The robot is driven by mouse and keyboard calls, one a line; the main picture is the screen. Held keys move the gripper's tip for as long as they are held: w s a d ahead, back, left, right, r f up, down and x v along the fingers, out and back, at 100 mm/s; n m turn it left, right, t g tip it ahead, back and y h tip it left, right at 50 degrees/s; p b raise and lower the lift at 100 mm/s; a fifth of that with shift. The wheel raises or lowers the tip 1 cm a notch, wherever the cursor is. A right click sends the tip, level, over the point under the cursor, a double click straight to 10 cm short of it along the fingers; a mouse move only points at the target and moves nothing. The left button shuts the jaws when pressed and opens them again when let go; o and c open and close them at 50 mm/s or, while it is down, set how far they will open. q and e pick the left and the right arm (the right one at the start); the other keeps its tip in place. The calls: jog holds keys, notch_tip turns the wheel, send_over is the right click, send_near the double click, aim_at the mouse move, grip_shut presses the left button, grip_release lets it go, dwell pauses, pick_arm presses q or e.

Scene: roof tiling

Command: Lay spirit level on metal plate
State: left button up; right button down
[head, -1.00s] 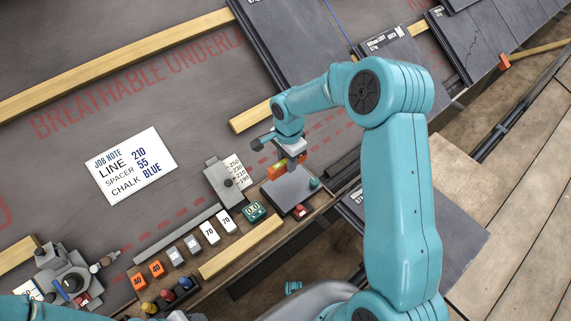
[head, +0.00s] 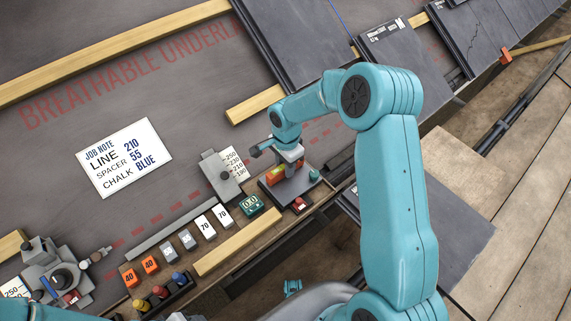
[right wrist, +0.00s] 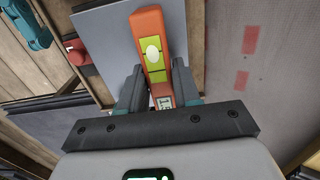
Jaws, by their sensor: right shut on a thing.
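The spirit level is orange with a yellow-green window; it shows in the right wrist view (right wrist: 152,45) and small in the head view (head: 276,173). My right gripper (head: 284,168) is shut on the spirit level, with one finger on each side of it in the right wrist view (right wrist: 158,90). The metal plate is a flat grey square on the wooden board; it shows in the head view (head: 290,192) and behind the level in the right wrist view (right wrist: 102,42). The level is over the plate; whether it touches cannot be told. My left gripper is not clearly visible.
Beside the plate lie a green display block (head: 251,205), a red item (head: 299,204), white blocks marked 70 (head: 205,227) and a wooden batten (head: 240,242). A grey gauge (head: 222,175) stands to the left. Slates (head: 295,40) lie beyond.

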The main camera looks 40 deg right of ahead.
jog(key=shift+f+b, duration=0.15)
jog(key=shift+b, duration=0.15)
dwell(0.5)
jog(key=c, duration=0.7)
grip_release()
jog(key=shift+d+r+p, duration=0.1)
jog(key=shift+r+p, duration=1.9)
jog(key=shift+r, duration=1.6)
jog(key=shift+f, duration=0.1)
